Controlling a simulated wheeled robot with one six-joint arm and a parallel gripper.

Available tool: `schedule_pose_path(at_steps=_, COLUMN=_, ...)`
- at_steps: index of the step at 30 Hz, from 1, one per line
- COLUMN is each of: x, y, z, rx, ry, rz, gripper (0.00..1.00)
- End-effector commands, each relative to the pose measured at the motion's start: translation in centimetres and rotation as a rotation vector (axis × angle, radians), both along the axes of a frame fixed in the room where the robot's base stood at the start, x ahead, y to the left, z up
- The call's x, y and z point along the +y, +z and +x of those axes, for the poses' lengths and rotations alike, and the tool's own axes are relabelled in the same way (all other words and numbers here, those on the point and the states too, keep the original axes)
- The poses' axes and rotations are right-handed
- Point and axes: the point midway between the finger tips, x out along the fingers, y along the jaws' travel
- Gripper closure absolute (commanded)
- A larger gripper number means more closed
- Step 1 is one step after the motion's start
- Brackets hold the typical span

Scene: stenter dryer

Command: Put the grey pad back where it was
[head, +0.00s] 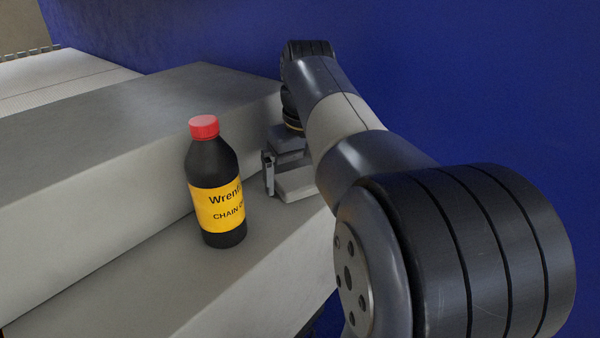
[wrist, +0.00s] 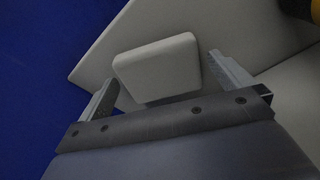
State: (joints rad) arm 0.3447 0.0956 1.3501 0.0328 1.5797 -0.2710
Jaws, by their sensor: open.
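The grey pad (wrist: 157,66) is a light grey block with rounded edges. In the wrist view it lies between the two fingers of my gripper (wrist: 163,72), with a visible gap on the right; contact on the left is unclear. In the head view the pad (head: 296,184) rests on the lower grey ledge, near its far end, partly hidden by my arm. My gripper (head: 281,168) is open over it, with one finger visible on the pad's left side and the other hidden.
A black bottle (head: 216,200) with a red cap and yellow label stands upright on the lower ledge (head: 250,270), left of my gripper. A higher grey step (head: 120,130) rises behind the bottle. A blue wall (head: 480,80) stands behind and right of my arm.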

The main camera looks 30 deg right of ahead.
Motion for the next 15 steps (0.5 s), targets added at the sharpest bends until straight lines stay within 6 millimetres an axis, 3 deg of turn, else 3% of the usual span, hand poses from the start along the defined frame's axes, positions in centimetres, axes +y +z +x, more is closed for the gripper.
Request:
schedule_pose_path(at_steps=8, x=0.0, y=1.2, z=0.0, rx=-0.003, ry=0.000, rz=-0.001, gripper=0.00)
schedule_pose_path(at_steps=15, x=0.0, y=5.8, z=-0.5, rx=-0.005, ry=0.000, rz=-0.001, gripper=0.00)
